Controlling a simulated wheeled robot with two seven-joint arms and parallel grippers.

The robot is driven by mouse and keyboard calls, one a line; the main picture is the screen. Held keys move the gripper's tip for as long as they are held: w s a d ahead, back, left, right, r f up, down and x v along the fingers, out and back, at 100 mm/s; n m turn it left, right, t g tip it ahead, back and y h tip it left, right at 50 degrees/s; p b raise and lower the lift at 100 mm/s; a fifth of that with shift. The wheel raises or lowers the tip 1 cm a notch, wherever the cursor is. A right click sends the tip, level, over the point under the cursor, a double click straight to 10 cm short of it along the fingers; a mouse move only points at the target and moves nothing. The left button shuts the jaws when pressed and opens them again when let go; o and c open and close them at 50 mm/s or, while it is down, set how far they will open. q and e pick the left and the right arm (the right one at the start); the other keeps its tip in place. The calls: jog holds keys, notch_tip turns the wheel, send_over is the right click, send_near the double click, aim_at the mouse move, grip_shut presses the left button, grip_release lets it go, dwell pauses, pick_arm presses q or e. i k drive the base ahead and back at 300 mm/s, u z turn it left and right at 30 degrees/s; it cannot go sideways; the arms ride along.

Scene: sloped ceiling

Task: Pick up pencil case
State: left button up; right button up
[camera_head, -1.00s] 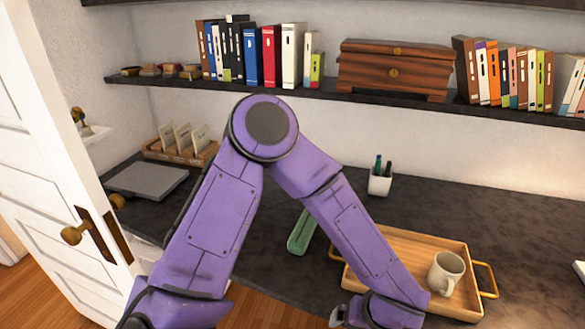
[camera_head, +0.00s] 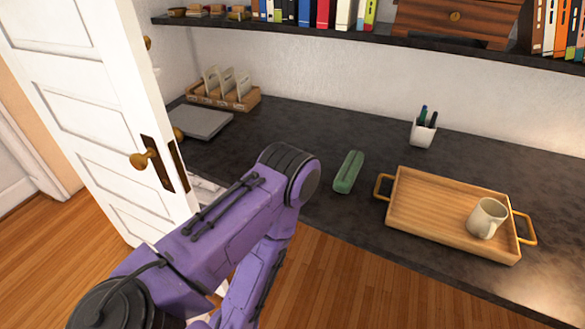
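The pencil case is a long green object (camera_head: 348,172) lying on the dark desk (camera_head: 300,145), left of the wooden tray. Nothing covers it and nothing touches it. My purple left arm comes in from the lower left, and its elbow is beside the desk's front edge, left of the green case. The forearm hangs down in front of the desk, and its gripper is out of sight. My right gripper is not in view either.
A wooden tray (camera_head: 410,208) with a mug (camera_head: 487,217) stands right of the case. A pen cup (camera_head: 423,131), a grey laptop-like slab (camera_head: 198,121) and a card holder (camera_head: 224,92) stand farther back. An open white door (camera_head: 95,110) is at left.

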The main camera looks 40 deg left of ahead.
aim_at(342, 183)
jog(key=z, duration=1.4)
jog(key=k, duration=0.1)
jog(key=u, duration=2.5)
jog(key=i, duration=0.6)
jog(key=z, duration=0.3)
